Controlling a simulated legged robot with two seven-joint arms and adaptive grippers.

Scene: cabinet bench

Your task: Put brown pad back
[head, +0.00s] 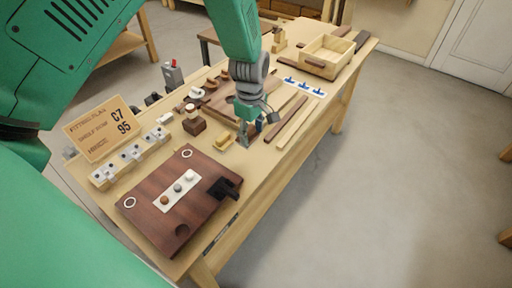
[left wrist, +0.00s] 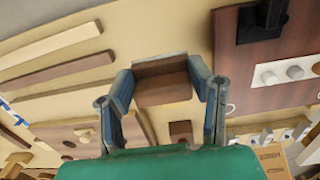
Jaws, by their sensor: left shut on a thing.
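The left gripper (head: 250,138) hangs over the middle of the bench, pointing down. In the left wrist view its two blue-grey fingers (left wrist: 165,82) are shut on a brown block, which I take for the brown pad (left wrist: 163,88). The pad sits between the fingertips, with a darker top face and a lighter side face. In the head view the fingers and wrist mostly hide it. I cannot tell whether it touches the bench. The right gripper is not in view.
A dark wood panel (head: 160,221) with a black fitting (head: 226,188) lies at the near end. A yellow block (head: 224,140) and a brown block with a pale knob (head: 194,126) are left of the gripper. Wood strips (head: 293,122) lie right; a wooden tray (head: 326,57) stands far.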

